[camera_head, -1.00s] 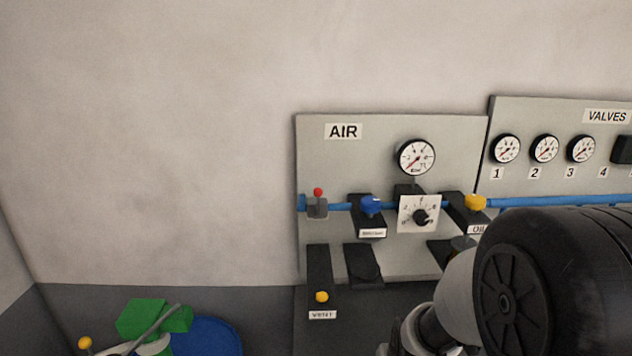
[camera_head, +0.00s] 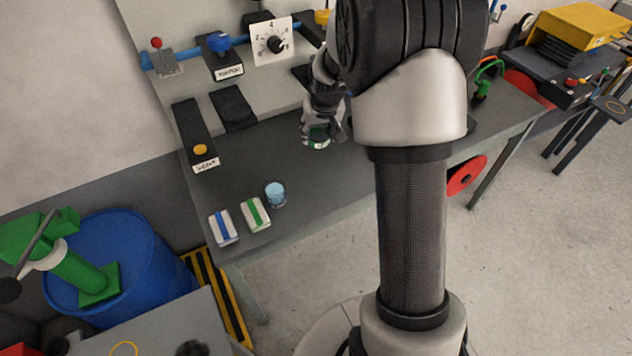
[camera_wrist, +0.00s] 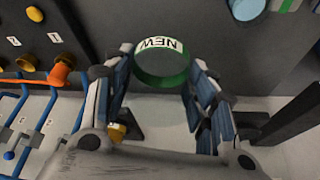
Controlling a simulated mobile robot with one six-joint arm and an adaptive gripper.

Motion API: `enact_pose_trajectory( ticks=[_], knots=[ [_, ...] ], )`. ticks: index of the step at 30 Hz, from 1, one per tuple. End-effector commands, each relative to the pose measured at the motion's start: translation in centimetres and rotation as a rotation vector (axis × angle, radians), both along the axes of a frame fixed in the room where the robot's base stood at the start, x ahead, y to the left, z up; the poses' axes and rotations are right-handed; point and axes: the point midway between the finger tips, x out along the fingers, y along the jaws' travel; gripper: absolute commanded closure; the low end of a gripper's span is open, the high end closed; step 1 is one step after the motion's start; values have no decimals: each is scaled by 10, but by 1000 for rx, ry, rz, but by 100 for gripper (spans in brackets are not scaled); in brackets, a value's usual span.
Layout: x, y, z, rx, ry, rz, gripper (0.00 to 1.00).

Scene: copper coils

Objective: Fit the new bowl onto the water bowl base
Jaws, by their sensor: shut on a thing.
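The new bowl is a short, clear cup with a green band and a "NEW" label. In the wrist view the new bowl (camera_wrist: 160,68) sits between my two fingertips. In the head view the new bowl (camera_head: 318,140) shows small below my gripper (camera_head: 324,125), in front of the AIR panel and over the bench. My gripper is shut on it. I cannot tell for certain which panel part is the water bowl base.
A light blue cup (camera_head: 275,193) and two striped packs (camera_head: 240,220) stand on the bench (camera_head: 340,185), left of my gripper. A black strip with a yellow knob (camera_head: 200,149) is on the panel. A blue drum (camera_head: 150,255) stands at the left.

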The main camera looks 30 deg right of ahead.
Motion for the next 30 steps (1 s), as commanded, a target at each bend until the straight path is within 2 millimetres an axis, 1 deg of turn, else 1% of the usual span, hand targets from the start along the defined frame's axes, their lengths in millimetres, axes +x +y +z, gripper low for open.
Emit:
enact_pose_trajectory(
  ticks=[1, 2, 5, 8, 9, 15, 18, 21, 24, 28, 30],
  knots=[
    [3, -8, 2, 0, 0, -11, 75],
    [5, -10, 1, 1, 1, -14, 75],
    [6, -14, -9, 1, 4, -19, 75],
    [5, -14, -34, 2, 6, -20, 75],
    [6, -14, -45, 3, 7, -20, 75],
    [5, -14, -100, 2, 5, -20, 75],
    [6, -14, -124, 2, 5, -19, 75],
    [6, -14, -142, 1, 3, -19, 75],
    [7, -14, -151, 0, 0, -19, 75],
    [7, -14, -157, 1, 1, -19, 75],
    [6, -14, -165, 1, 2, -19, 75]
  ],
)
